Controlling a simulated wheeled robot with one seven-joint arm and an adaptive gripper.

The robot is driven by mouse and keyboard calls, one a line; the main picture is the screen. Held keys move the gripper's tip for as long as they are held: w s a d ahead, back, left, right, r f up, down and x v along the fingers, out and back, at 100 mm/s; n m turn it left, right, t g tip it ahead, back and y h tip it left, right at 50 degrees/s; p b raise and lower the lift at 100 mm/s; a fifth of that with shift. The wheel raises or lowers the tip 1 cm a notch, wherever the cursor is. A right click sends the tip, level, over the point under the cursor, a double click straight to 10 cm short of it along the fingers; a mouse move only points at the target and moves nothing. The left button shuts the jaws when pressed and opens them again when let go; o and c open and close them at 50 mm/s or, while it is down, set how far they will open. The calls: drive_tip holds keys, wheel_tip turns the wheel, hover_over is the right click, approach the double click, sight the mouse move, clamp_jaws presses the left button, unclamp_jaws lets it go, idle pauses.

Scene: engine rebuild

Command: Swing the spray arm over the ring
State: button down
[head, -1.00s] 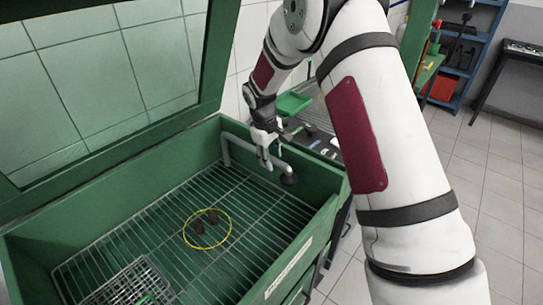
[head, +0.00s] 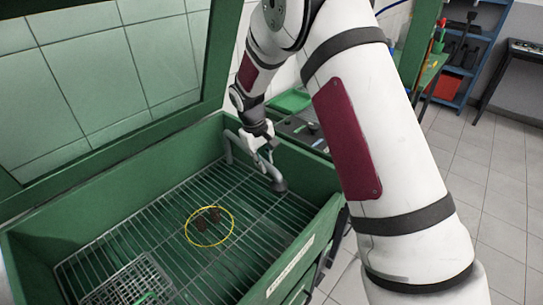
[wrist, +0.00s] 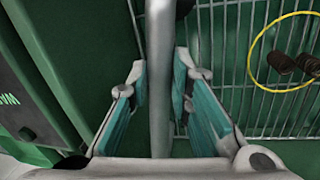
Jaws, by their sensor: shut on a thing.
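The spray arm (head: 263,170) is a grey pipe reaching from the basin's back wall, with a dark nozzle (head: 279,187) at its end. The yellow ring (head: 187,228) lies on the grate, left of and nearer than the nozzle, so the nozzle is not over it. My gripper (head: 264,152) is at the pipe. In the wrist view, the pipe (wrist: 160,70) runs between my two teal-padded fingers (wrist: 160,92), which are shut on it. The ring (wrist: 252,58) shows at the upper right there. The nozzle is not visible in the wrist view.
A wire basket (head: 128,280) stands on the grate (head: 150,218) at the front left. The green basin walls (head: 318,222) enclose the grate. The raised lid (head: 217,50) stands behind. The grate between nozzle and ring is clear.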

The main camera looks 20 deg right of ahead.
drive_tip(key=a+m+g+b, duration=0.1)
drive_tip(key=a+m+b, duration=0.4)
drive_tip(key=a, duration=1.3)
drive_tip(key=shift+m+g, duration=0.3)
drive_tip(key=shift+m, duration=1.7)
drive_tip(key=shift+w+a, duration=0.1)
drive_tip(key=shift+a, duration=0.05)
drive_tip(key=c, duration=1.4)
unclamp_jaws()
drive_tip(key=shift+c, duration=0.2)
